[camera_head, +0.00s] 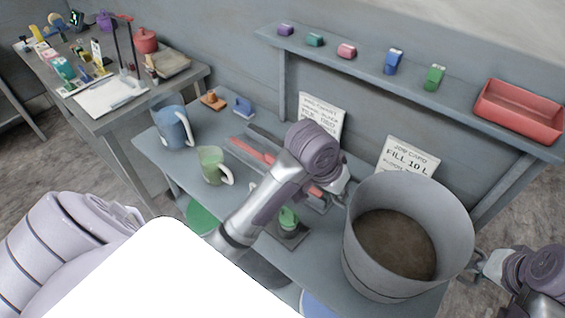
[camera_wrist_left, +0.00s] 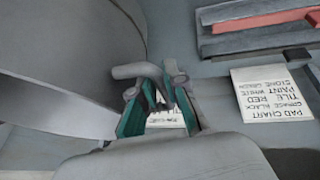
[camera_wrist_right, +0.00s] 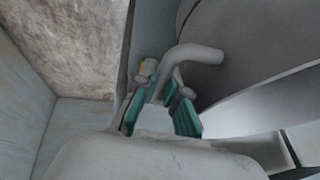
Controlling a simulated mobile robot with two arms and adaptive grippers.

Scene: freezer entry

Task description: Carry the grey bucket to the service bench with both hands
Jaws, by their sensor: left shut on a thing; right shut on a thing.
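The large grey bucket (camera_head: 366,258) is upright at the right end of a grey bench (camera_head: 300,262), with a brown surface visible inside. I cannot tell whether it rests on the bench or hangs just above it. My left gripper (camera_head: 342,188) is shut on a grey handle at the bucket's left side; the left wrist view shows the handle (camera_wrist_left: 140,70) between green finger pads, beside the bucket wall (camera_wrist_left: 60,50). My right gripper (camera_head: 480,262) is shut on the opposite handle, which shows in the right wrist view (camera_wrist_right: 190,54) next to the bucket wall (camera_wrist_right: 245,40).
A blue jug (camera_head: 172,128) and a green jug (camera_head: 212,165) stand on the bench's left part. Cards (camera_head: 405,160) lean at the back. A shelf above holds small blocks and a red tray (camera_head: 518,110). A cluttered second table (camera_head: 105,100) stands at upper left, with floor between.

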